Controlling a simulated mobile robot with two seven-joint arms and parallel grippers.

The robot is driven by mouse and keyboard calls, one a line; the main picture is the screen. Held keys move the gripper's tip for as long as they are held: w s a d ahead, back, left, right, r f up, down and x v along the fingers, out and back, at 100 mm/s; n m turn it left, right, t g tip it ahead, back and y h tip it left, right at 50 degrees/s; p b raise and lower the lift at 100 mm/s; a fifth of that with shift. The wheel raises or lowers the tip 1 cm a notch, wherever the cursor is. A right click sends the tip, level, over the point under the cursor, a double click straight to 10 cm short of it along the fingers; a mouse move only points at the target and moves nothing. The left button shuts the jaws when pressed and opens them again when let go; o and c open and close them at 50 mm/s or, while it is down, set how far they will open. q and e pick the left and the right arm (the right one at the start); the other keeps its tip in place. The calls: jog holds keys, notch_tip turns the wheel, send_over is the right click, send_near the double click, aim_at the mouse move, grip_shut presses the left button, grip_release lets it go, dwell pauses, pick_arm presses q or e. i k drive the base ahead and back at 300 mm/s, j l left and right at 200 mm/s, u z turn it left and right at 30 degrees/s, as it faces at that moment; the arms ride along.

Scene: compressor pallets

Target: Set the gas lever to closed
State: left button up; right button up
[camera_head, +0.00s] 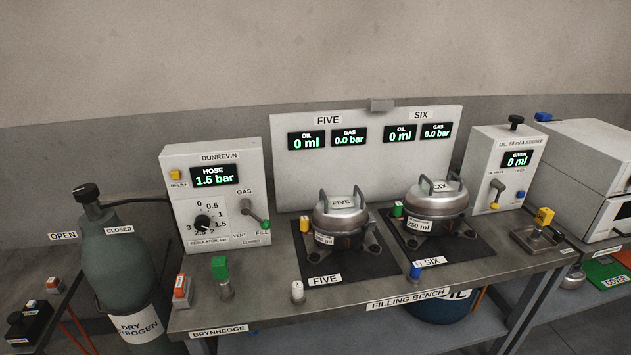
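The gas lever (255,214) is on the front of the white DUNREVIN box (180,219), under the label GAS. It slants down and to the right from its pivot, its end near the FILL label. The VENT label (239,236) is to its left and a small label that seems to read CLOSED (251,243) is below. Neither of my grippers is in view, and nothing touches the lever.
The box display (214,177) reads HOSE 1.5 bar. A grey-green gas cylinder (113,257) stands left of the filling bench (350,287). Compressors FIVE (341,219) and SIX (437,201) sit on dark mats. Several coloured caps stand along the bench front.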

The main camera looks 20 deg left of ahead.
aim_at(246, 203)
jog(key=u, duration=1.25)
